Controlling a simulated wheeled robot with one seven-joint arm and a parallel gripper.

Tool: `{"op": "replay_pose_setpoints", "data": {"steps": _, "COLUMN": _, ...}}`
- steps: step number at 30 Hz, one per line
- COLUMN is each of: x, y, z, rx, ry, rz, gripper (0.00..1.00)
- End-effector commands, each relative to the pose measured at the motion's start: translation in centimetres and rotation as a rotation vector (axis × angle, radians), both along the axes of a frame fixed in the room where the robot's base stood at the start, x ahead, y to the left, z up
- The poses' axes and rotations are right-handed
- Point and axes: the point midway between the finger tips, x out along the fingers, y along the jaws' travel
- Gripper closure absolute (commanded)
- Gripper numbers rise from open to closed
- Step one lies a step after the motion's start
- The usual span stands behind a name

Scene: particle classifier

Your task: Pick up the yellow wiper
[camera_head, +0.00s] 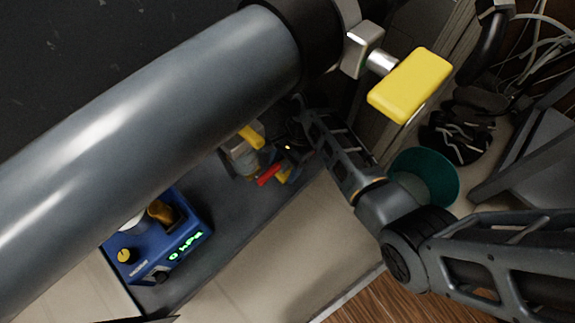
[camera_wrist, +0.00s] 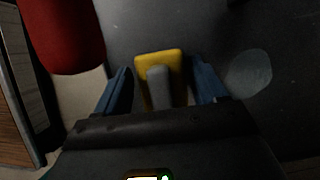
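The yellow wiper (camera_wrist: 147,62) is in the middle of the wrist view, with a yellow head and a grey handle (camera_wrist: 158,88) pointing back toward my gripper. My gripper (camera_wrist: 163,72) is open, with one blue-grey finger on each side of the wiper. Gaps show between the fingers and the handle, so it is not gripped. In the head view my gripper (camera_head: 291,147) is small and dark over the bench, and its fingers are hard to make out. Small yellow pieces (camera_head: 284,176) show beside it there; I cannot tell for sure which is the wiper.
A large grey cylinder (camera_head: 150,120) crosses the head view above the bench, near my arm. A yellow block handle (camera_head: 411,84) sticks out at its right end. A blue device (camera_head: 165,240) with a green display stands at left. A red object (camera_head: 268,175) lies close to my gripper.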

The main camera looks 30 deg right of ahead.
Motion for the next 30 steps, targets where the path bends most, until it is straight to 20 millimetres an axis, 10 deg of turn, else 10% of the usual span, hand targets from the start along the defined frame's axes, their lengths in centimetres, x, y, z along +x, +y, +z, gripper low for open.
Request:
{"op": "replay_pose_setpoints", "data": {"steps": 13, "x": 0.0, "y": 0.0, "z": 0.0, "rx": 0.0, "ry": 0.0, "rz": 0.0, "gripper": 0.72}}
{"op": "replay_pose_setpoints", "data": {"steps": 30, "x": 0.0, "y": 0.0, "z": 2.4, "rx": -0.001, "ry": -0.002, "rz": -0.001, "gripper": 0.72}}
